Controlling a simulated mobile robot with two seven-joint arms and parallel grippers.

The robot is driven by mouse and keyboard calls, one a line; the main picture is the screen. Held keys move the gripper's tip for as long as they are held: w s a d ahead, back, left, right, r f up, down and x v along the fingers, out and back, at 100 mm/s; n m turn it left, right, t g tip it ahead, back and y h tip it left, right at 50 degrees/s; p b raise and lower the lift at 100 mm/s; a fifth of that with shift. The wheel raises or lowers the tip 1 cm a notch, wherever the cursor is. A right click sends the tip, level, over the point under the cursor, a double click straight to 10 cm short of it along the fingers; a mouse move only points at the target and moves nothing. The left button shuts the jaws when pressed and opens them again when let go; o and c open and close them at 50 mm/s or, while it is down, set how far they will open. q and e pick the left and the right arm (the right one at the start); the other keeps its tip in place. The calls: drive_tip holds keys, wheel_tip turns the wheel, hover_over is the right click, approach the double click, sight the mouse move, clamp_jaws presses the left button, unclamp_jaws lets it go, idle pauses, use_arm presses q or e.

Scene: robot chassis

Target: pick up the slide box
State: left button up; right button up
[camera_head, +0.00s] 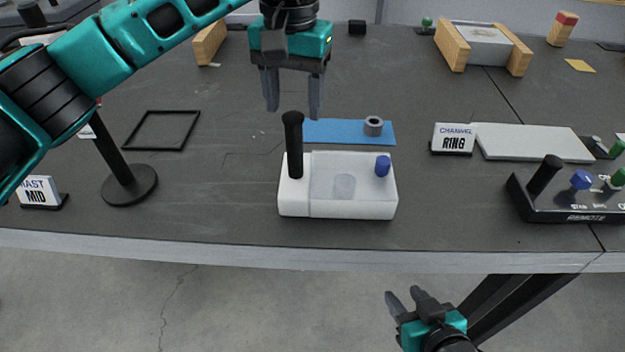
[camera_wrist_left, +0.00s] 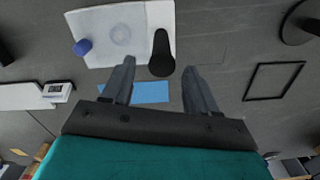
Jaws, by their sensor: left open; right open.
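The slide box appears to be the white box (camera_head: 340,205) on the table's front middle. It has a black upright handle (camera_head: 293,140) at its left, a blue knob (camera_head: 382,165) at its right and a faint round mark on top. My left gripper (camera_head: 294,108) is open and empty, just behind and above the black handle. In the left wrist view the white box (camera_wrist_left: 100,22) lies beyond the fingertips, with the handle (camera_wrist_left: 161,55) in line with the gap between the fingers (camera_wrist_left: 158,75). My right gripper (camera_head: 408,298) is open and empty below the table's front edge.
A black frame (camera_head: 162,130) and round stand base (camera_head: 130,185) are left.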

sight(295, 133)
use_arm(q)
wheel_tip(295, 133, down, 7)
drive_tip(key=shift+w+a+r, duration=0.1)
drive_tip(key=shift+w, duration=0.05)
idle(0.4)
clamp_jaws()
idle(0.3)
idle(0.3)
